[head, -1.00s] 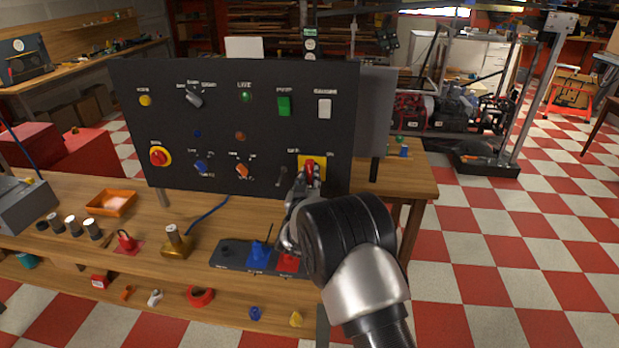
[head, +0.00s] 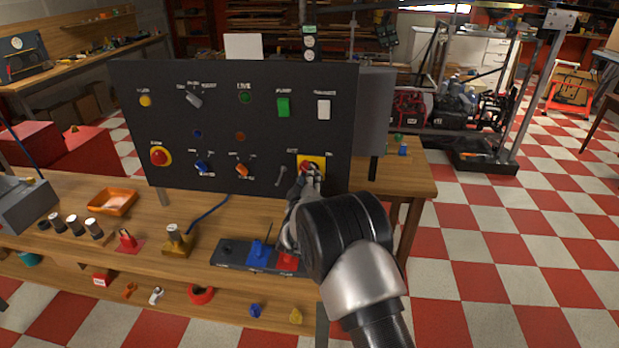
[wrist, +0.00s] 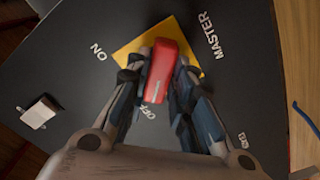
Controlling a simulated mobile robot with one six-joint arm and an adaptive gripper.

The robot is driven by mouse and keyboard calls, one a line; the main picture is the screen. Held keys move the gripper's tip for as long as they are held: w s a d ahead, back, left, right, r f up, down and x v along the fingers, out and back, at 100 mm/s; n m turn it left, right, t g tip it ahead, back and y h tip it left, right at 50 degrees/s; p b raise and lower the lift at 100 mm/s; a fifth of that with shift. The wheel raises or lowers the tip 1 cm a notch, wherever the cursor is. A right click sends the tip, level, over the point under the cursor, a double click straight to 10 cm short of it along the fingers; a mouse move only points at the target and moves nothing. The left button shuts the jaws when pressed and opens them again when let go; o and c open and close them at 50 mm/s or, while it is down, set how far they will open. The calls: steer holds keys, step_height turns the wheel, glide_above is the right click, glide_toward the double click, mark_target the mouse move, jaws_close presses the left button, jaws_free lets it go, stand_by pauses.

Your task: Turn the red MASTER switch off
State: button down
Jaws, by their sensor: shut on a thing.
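The red MASTER switch handle (wrist: 160,72) sits on a yellow plate (wrist: 128,50) on the black panel, and also shows in the head view (head: 306,168). My gripper (wrist: 160,75) is shut on the handle, one finger on each side. In the head view my gripper (head: 312,178) reaches the panel's lower right and partly covers the switch. In the wrist view the handle's lower end lies close to the OFF label (wrist: 148,112). The ON label (wrist: 98,52) is off to the left and the MASTER label (wrist: 207,35) to the upper right.
A grey metal toggle (head: 281,176) is just left of the switch, also in the wrist view (wrist: 40,111). A tray with blue and red parts (head: 259,254) is below on the wooden bench (head: 150,205).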

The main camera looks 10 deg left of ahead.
steer(key=shift+r, duration=0.1)
stand_by(0.3)
steer(key=c, duration=1.4)
jaws_free()
steer(key=shift+s, duration=0.1)
steer(key=s, duration=1.1)
steer(key=shift+s+a, duration=0.2)
steer(key=shift+s, duration=0.2)
